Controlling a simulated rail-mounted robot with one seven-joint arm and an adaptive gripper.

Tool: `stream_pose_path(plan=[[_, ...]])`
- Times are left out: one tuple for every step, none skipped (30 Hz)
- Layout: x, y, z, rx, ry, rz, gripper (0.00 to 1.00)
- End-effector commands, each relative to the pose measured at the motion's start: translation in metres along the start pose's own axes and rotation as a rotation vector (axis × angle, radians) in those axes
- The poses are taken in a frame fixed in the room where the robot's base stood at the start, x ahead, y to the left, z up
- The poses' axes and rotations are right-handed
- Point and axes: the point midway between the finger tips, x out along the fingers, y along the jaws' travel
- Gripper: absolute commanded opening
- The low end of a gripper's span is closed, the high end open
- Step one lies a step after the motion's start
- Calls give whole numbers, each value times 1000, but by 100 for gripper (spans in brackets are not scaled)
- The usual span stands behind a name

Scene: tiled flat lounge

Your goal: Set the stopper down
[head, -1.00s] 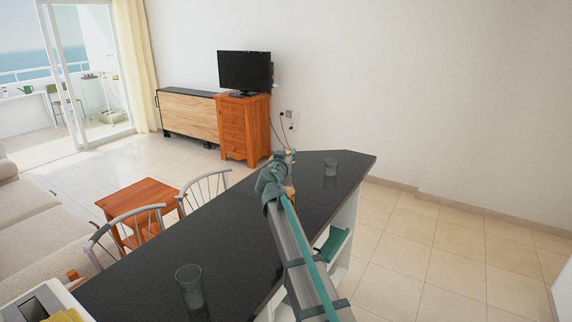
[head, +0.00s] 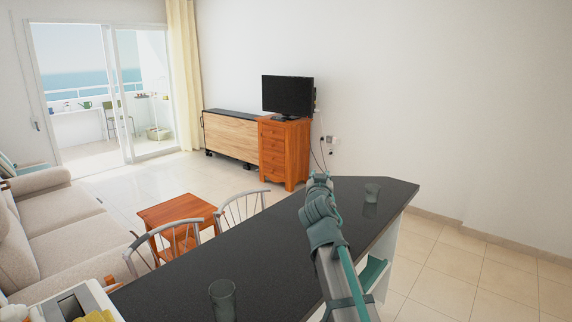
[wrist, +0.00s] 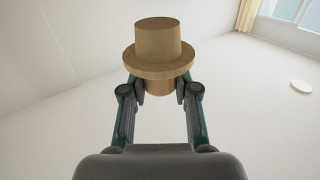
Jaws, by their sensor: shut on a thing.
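The stopper (wrist: 158,40) is a tan, wood-like piece with a round top, a wide flange and a narrower lower part. My gripper (wrist: 159,86) is shut on that lower part in the wrist view, with one finger on each side just under the flange. In the head view my arm reaches over the dark counter (head: 262,243). My own arm hides the fingers and the stopper there, so I cannot tell their height above the counter.
One clear glass (head: 222,298) stands near the counter's front left. Another glass (head: 372,191) stands near its far right end. The counter between them looks bare. Two chairs (head: 240,208) stand along its left side, beside a low wooden table (head: 178,212).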

Motion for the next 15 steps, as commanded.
stream_pose_path(plan=[[-10, -2, 14, 1, -3, -41, 2], [-13, -4, 20, 2, -2, -65, 2], [-18, -5, 28, 2, -2, -93, 2], [-21, -5, 34, 2, -3, -110, 2], [-24, -5, 40, 2, -2, -127, 2], [-29, -4, 47, 3, -2, -146, 2], [-33, -3, 53, 2, -2, -158, 2], [-36, -1, 59, 3, -3, -168, 2], [-42, 3, 67, 3, -3, -179, 2], [-46, 6, 74, 2, -3, -185, 2], [-50, 10, 81, 2, -3, -189, 2], [-56, 17, 92, 2, -4, -191, 2], [-60, 23, 100, 1, -4, -190, 2], [-63, 28, 107, 1, -5, -188, 2], [-65, 33, 115, 1, -4, -184, 2]])
